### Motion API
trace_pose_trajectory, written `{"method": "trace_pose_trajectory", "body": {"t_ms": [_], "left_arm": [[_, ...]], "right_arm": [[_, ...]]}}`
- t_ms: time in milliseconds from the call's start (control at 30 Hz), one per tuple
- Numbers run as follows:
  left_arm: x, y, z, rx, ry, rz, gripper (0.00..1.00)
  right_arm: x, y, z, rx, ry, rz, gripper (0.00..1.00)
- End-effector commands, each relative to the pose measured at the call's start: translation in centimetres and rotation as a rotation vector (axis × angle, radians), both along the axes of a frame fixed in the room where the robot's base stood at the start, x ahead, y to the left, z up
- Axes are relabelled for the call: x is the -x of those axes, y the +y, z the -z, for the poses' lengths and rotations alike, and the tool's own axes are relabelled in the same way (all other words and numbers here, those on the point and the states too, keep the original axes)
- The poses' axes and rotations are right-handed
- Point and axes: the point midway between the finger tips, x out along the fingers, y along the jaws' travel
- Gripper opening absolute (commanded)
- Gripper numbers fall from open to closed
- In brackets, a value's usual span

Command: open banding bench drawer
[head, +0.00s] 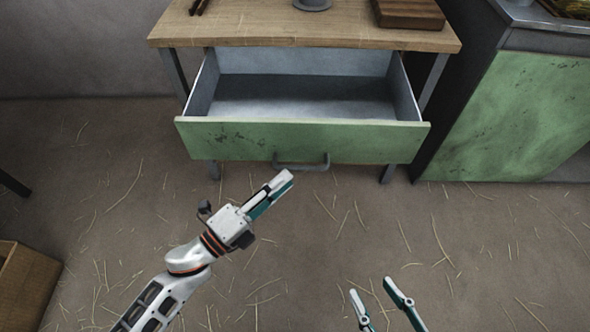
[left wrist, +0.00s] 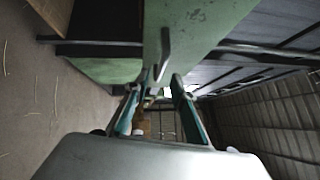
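The banding bench (head: 310,38) has a light wooden top. Its drawer (head: 225,138) has a green front and is pulled far out, showing an empty grey inside. The drawer's grey bar handle (head: 303,167) sits low on the front; it also shows in the left wrist view (left wrist: 165,52). My right gripper (head: 371,288) is open and empty at the bottom of the head view.
A dark wooden block (head: 408,14) and a grey round item (head: 312,4) are on the bench top. A green-fronted cabinet (head: 510,115) stands to the right. A wooden box (head: 25,285) is at lower left. The floor (head: 110,190) is clear apart from straw.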

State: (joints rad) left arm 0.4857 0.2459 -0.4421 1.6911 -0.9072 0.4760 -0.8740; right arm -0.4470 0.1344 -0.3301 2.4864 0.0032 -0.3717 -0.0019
Motion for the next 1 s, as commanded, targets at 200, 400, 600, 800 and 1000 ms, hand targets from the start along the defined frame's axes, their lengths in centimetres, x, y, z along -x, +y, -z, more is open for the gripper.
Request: {"method": "trace_pose_trajectory", "body": {"t_ms": [200, 400, 600, 800, 1000], "left_arm": [[2.8, 2.8, 0.6, -0.001, 0.002, 0.000, 0.25], [3.9, 3.9, 0.7, 0.000, 0.000, 0.000, 0.25], [4.0, 4.1, 0.7, 0.000, -0.001, 0.000, 0.25], [4.0, 4.1, 0.7, 0.000, -0.001, 0.000, 0.25], [3.9, 4.1, 0.6, 0.001, -0.002, 0.000, 0.25]], "right_arm": [[0.0, 0.0, 0.0, 0.000, -0.001, 0.001, 0.40], [0.0, 0.0, 0.0, 0.000, -0.001, 0.001, 0.40], [0.0, 0.0, 0.0, 0.000, -0.001, 0.001, 0.40], [0.0, 0.0, 0.0, 0.000, -0.001, 0.001, 0.40], [-0.1, 0.0, 0.0, 0.001, -0.002, 0.001, 0.40]]}}
